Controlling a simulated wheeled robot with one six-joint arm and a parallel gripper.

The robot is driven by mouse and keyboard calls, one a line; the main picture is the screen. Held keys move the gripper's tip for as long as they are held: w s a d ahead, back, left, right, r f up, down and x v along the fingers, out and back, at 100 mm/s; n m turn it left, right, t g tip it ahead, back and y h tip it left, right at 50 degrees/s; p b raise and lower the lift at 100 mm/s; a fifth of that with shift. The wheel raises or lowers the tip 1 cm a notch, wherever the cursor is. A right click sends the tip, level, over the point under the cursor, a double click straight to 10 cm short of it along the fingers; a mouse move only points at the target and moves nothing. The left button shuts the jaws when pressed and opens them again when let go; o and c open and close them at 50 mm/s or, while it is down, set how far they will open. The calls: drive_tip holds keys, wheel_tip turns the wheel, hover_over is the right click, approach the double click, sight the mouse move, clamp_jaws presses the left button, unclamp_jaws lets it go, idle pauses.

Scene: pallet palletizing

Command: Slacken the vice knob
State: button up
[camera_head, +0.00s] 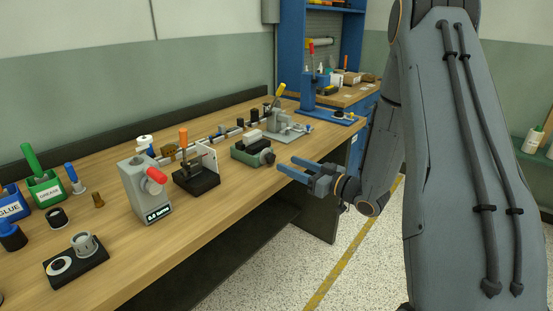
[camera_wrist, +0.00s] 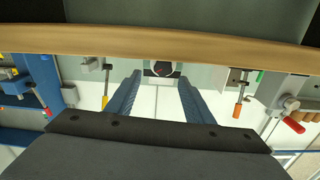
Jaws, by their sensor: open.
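The vice (camera_head: 250,149) is a small green block with grey jaws. It stands near the front edge of the workbench in the head view. Its dark round knob (camera_head: 268,157) faces the front edge. In the wrist view the knob (camera_wrist: 162,69) appears between and just beyond the fingertips, with the vice body mostly hidden behind it. My gripper (camera_head: 289,166) has blue fingers and is open and empty. It is in front of the bench edge, to the right of the knob in the head view and apart from it. Both fingers (camera_wrist: 159,88) show in the wrist view.
On the wooden bench (camera_head: 215,205), a black fixture with an orange handle (camera_head: 184,140) and a grey box with a red handle (camera_head: 144,185) stand left of the vice. A grey clamp device (camera_head: 287,122) stands behind it. Open floor lies before the bench.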

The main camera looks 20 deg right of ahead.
sight(272, 158)
drive_tip(key=x, duration=0.3)
drive_tip(key=p+x, duration=0.1)
drive_tip(key=x, duration=0.2)
drive_tip(key=shift+a, duration=0.45)
drive_tip(key=c, duration=1.1)
